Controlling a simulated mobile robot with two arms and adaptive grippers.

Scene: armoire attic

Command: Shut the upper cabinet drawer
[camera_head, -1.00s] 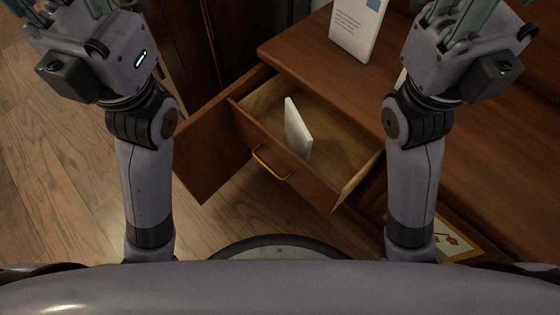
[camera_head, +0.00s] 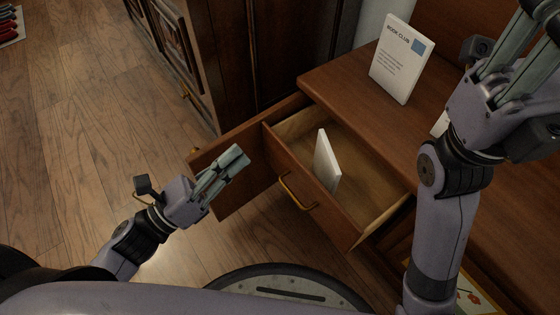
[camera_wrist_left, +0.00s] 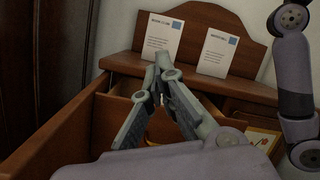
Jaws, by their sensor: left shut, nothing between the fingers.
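The upper drawer (camera_head: 336,222) of the brown wooden cabinet is pulled out, with a curved brass handle (camera_head: 297,196) on its front. A white book-like object (camera_head: 326,162) stands inside it. My left gripper (camera_head: 242,156) is shut and empty, in front of the drawer and to the left of the handle, apart from it. In the left wrist view, the shut fingers (camera_wrist_left: 162,60) meet at a point and partly hide the drawer behind them. My right gripper (camera_head: 530,25) is raised above the cabinet top at the upper right; its fingertips are cut off by the frame edge.
A wooden door panel (camera_head: 232,190) sticks out beside the drawer's left side, close to my left gripper. A white card (camera_head: 402,60) stands on the cabinet top (camera_head: 345,85). A dark wardrobe (camera_head: 235,60) stands behind left. Open wood floor (camera_head: 80,130) lies left.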

